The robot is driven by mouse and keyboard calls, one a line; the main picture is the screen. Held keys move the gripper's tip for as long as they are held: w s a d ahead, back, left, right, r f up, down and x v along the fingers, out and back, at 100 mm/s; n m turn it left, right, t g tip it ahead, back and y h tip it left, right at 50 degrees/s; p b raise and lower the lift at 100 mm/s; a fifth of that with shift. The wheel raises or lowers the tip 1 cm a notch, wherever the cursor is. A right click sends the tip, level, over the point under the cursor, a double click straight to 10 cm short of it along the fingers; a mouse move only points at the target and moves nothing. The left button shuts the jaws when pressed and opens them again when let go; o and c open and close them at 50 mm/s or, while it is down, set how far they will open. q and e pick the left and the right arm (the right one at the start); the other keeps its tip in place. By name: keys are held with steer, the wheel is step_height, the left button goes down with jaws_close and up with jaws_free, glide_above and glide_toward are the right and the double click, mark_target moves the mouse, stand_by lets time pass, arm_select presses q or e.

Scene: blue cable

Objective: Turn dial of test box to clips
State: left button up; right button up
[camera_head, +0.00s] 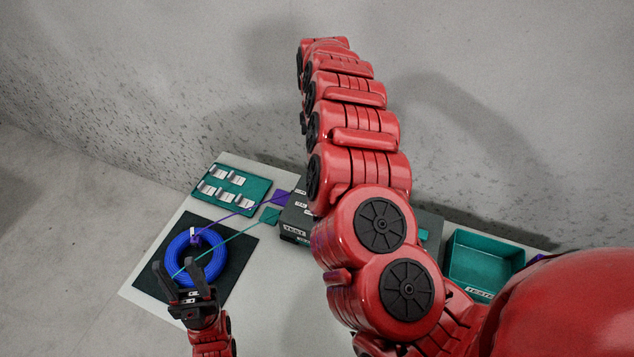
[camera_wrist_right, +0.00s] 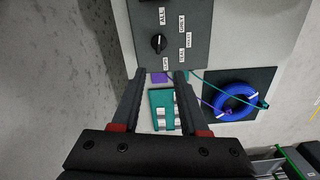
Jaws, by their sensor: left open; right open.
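The dark grey test box (camera_head: 293,222) stands on the table, mostly hidden in the head view behind my right arm. In the right wrist view the box face (camera_wrist_right: 195,50) carries a black dial (camera_wrist_right: 158,42) with white labels around it. I cannot tell for sure which label the dial points to. My right gripper (camera_wrist_right: 160,73) is open and empty, its fingertips just below the dial in the picture and apart from it. My left gripper (camera_head: 180,268) is open over the lower part of the blue cable coil (camera_head: 167,240). The coil also shows in the right wrist view (camera_wrist_right: 236,115).
A purple clip (camera_head: 281,198) and a teal clip (camera_head: 269,215) with thin leads lie beside the box. A teal board (camera_head: 225,207) with white labelled pieces is at the back left. A teal tray (camera_head: 485,263) is at the right. The coil lies on a black mat (camera_head: 236,243).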

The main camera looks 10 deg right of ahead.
step_height(320, 180, down, 10)
steer(key=b, duration=0.5)
steer(key=shift+d+f, duration=0.15)
steer(key=shift+f, duration=0.1)
step_height(320, 180, down, 3)
steer(key=shift+w+r+p, duration=0.1)
steer(key=shift+r+p, duration=0.1)
steer(key=shift+p, duration=0.8)
steer(key=shift+f, duration=1.15)
jaws_close()
